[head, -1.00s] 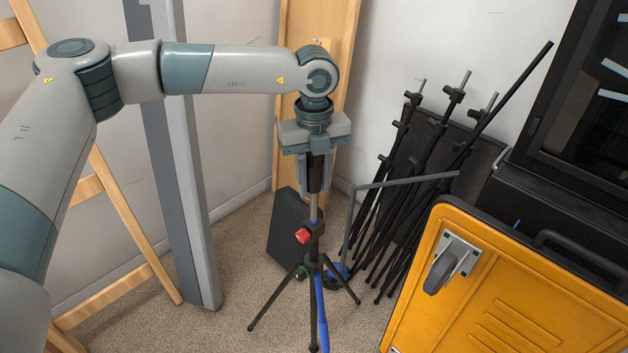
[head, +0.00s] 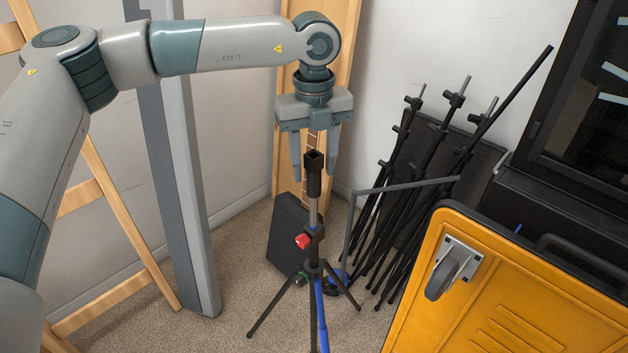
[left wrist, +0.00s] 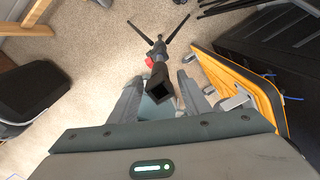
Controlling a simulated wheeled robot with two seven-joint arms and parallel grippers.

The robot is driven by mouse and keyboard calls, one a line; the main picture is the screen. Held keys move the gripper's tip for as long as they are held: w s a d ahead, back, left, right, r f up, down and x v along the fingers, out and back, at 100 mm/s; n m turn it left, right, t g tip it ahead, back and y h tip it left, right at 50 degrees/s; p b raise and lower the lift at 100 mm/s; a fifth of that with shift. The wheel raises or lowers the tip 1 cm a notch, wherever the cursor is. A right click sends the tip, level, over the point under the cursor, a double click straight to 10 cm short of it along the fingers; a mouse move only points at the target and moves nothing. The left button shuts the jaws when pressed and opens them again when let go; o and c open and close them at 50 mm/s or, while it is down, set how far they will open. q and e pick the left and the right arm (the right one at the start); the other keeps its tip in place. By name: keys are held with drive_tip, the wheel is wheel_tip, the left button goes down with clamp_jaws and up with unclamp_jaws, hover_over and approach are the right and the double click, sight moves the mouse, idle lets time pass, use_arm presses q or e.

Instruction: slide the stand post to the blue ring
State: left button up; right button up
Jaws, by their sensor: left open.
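The stand post (head: 313,212) is a silver tube with a black square-mouthed top (head: 314,176), standing upright in a black tripod with a red knob (head: 303,241). A small blue band, seemingly the blue ring (head: 319,229), shows just above the knob, at the lower end of the visible silver part. My left gripper (head: 314,175) is open and empty, pointing down over the post. Its fingers are on either side of the black top, with gaps. In the left wrist view the black top (left wrist: 157,88) shows between the spread fingers. My right gripper is not in view.
Several folded black stands (head: 425,175) lean on the wall at right. A yellow case (head: 500,290) with a caster is at front right. A black box (head: 287,235) stands behind the tripod. A grey column (head: 185,200) and wooden ladder (head: 120,220) are at left.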

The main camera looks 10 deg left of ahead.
use_arm(q)
wheel_tip(320, 180, up, 12)
drive_tip(key=b, duration=0.1)
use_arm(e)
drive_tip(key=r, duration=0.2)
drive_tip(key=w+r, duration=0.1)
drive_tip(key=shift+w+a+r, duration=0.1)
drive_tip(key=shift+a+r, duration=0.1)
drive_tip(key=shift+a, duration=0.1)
use_arm(q)
drive_tip(key=shift+f, duration=0.15)
